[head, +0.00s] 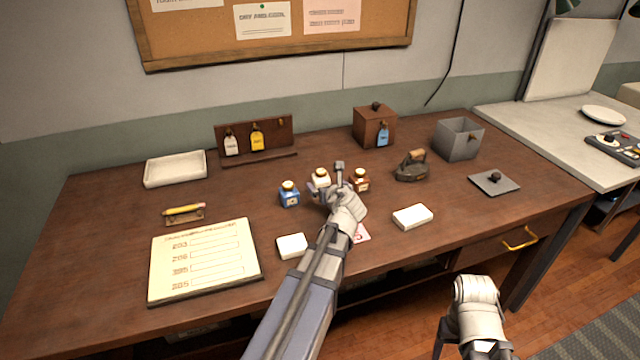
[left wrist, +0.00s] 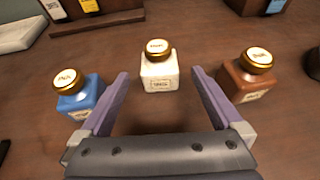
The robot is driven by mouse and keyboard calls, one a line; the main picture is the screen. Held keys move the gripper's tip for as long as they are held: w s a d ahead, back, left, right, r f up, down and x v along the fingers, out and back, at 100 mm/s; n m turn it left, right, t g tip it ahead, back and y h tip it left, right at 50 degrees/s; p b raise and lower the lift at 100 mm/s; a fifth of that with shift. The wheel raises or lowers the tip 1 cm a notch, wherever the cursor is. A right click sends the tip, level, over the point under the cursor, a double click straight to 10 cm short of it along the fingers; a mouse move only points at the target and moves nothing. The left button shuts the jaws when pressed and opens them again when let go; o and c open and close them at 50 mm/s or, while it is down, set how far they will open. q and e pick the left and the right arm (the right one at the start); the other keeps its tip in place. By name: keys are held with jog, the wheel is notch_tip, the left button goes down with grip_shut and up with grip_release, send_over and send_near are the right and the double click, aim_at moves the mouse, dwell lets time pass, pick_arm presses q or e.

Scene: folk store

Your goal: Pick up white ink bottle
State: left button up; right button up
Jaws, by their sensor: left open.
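The white ink bottle (left wrist: 159,72) has a gold cap and stands upright on the desk. In the left wrist view it is just beyond and between the fingers of my left gripper (left wrist: 158,90), which is open and empty. In the head view the gripper (head: 330,182) partly covers the white bottle (head: 321,176). A blue ink bottle (head: 289,195) stands to its left and a brown ink bottle (head: 361,181) to its right; they flank the fingers in the left wrist view. My right arm shows at the lower right of the head view, but its fingertips do not.
White blocks (head: 292,246) and (head: 412,217) lie on the desk near the front. A notepad (head: 205,262) is at left. A dark iron-like tool (head: 411,166), grey box (head: 459,139), wooden box (head: 374,126) and tag rack (head: 256,140) stand behind or to the right.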

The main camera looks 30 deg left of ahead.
aim_at(323, 180)
pick_arm(q)
jog(key=x, duration=0.2)
jog(key=b+x, duration=0.1)
jog(key=x, duration=0.2)
jog(key=shift+w+a+r, duration=0.1)
jog(key=shift+a+r, duration=0.05)
jog(key=shift+r, duration=0.15)
jog(key=shift+c, duration=0.6)
jog(key=c, duration=1.4)
